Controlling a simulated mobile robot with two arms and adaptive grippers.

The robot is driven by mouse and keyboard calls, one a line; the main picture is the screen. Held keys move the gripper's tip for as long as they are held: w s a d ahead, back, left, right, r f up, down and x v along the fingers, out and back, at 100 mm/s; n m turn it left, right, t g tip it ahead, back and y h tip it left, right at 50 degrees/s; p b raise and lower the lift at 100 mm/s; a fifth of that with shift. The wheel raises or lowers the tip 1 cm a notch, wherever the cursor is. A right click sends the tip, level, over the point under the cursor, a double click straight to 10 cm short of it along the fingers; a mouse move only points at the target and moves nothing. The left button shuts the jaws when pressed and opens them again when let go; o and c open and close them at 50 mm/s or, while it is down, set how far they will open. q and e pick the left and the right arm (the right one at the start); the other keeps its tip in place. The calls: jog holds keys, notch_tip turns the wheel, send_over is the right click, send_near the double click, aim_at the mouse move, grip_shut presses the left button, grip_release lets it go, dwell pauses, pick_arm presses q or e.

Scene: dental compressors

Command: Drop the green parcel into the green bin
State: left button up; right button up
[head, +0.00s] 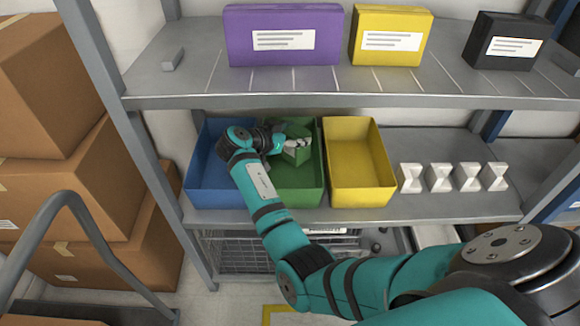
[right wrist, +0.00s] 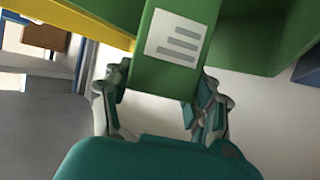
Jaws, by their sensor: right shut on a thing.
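My right gripper (head: 298,144) is shut on the green parcel (head: 299,157) and holds it over the green bin (head: 310,193). In the right wrist view the parcel, with a white label (right wrist: 176,38), sits between the two fingers (right wrist: 160,103). Green bin walls (right wrist: 262,35) show behind and beside it there. The bin is open-topped and stands on the middle shelf between a blue and a yellow bin. My forearm hides part of the bin's left side. I cannot tell how far the parcel is above the bin floor. My left gripper is out of view.
The blue bin (head: 200,194) is on the left and the yellow bin (head: 358,195) on the right. Several white hourglass-shaped pieces (head: 440,178) stand further right. Purple (head: 283,55), yellow (head: 390,57) and black (head: 488,61) boxes stand on the shelf above. Cardboard boxes (head: 55,180) are stacked left.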

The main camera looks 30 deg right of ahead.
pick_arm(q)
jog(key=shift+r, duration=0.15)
pick_arm(e)
jog(key=o, duration=1.3)
jog(key=shift+o, duration=0.2)
